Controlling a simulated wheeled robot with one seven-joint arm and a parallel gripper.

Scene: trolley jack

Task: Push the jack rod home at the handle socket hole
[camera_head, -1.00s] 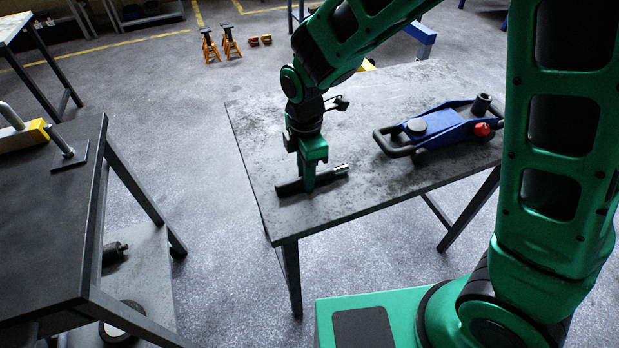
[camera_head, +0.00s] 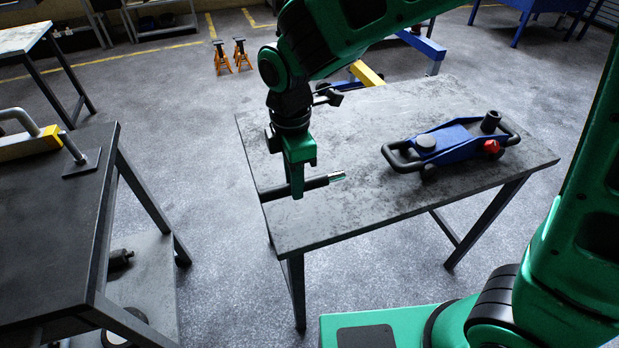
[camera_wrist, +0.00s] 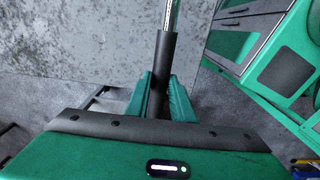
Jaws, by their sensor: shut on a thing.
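The jack rod (camera_head: 318,182) has a black grip and a bright metal end. My gripper (camera_head: 297,192) is shut on its black part, and the metal end points right in the head view. In the wrist view the rod (camera_wrist: 165,60) runs up between the green fingers (camera_wrist: 160,97) of my gripper. The blue trolley jack (camera_head: 455,143) sits on the right half of the table, apart from the rod. Its black upright handle socket (camera_head: 491,121) stands at the far right end of the jack. The hole inside the socket is too small to make out clearly.
The grey table (camera_head: 370,205) is bare between rod and jack. A red knob (camera_head: 491,147) and a black looped bar (camera_head: 400,160) stick out from the jack. A dark bench (camera_head: 60,215) stands at the left. Orange jack stands (camera_head: 230,56) are on the floor behind.

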